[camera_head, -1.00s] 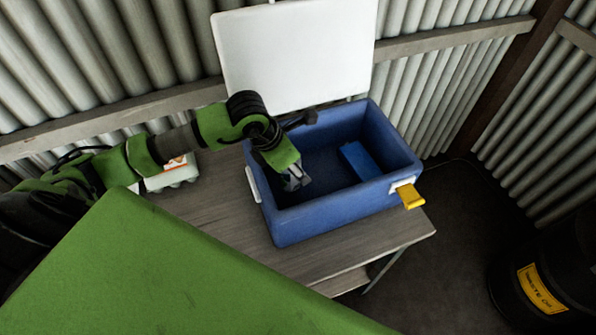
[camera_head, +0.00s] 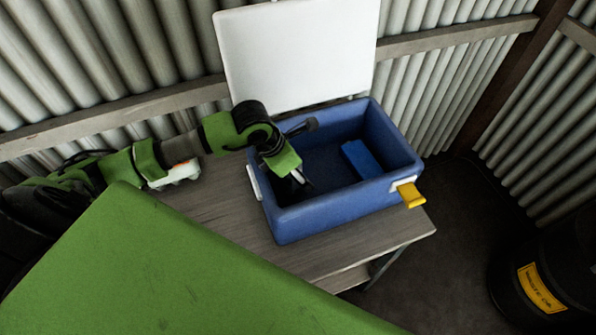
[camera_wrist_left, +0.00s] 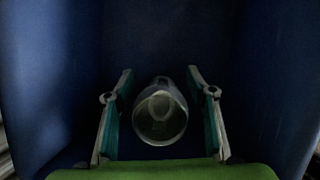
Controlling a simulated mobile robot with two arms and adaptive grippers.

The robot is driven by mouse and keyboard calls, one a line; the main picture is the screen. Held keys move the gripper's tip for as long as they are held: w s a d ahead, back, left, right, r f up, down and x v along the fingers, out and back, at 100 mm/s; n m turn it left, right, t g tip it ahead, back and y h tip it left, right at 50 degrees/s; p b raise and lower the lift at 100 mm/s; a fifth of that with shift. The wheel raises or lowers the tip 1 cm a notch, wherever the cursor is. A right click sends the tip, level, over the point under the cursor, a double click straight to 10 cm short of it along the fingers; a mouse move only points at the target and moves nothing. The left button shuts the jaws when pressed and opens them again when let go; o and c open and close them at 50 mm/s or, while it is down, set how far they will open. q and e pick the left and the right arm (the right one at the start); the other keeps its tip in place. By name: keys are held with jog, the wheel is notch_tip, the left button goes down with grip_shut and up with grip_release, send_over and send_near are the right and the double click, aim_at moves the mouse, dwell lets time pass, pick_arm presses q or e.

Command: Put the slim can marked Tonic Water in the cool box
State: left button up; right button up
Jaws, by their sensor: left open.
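The cool box (camera_head: 333,206) is a blue, open-topped box on the wooden bench, with its white lid raised at the back. My left gripper (camera_head: 301,179) reaches down into its left part. In the left wrist view the gripper (camera_wrist_left: 160,80) is open, with one finger on each side of a slim grey can (camera_wrist_left: 160,117). The can shows its round end to the camera and stands inside the blue walls, with gaps to both fingers. Its label cannot be read, and it is hidden in the head view. My right gripper is not in view.
A blue block (camera_head: 361,159) lies in the right part of the box. The raised white lid (camera_head: 295,52) and corrugated wall close off the back. A black drum (camera_head: 530,290) stands at the right.

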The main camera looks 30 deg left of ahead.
pick_arm(q)
jog(key=shift+a+r, duration=0.1)
jog(key=shift+r, duration=0.25)
jog(key=b+v, duration=0.2)
jog(key=v, duration=0.8)
jog(key=shift+s+a+r, duration=0.1)
jog(key=shift+s+r, duration=0.1)
jog(key=shift+r, duration=0.1)
jog(key=shift+s+r, duration=0.15)
jog(key=shift+r, duration=0.25)
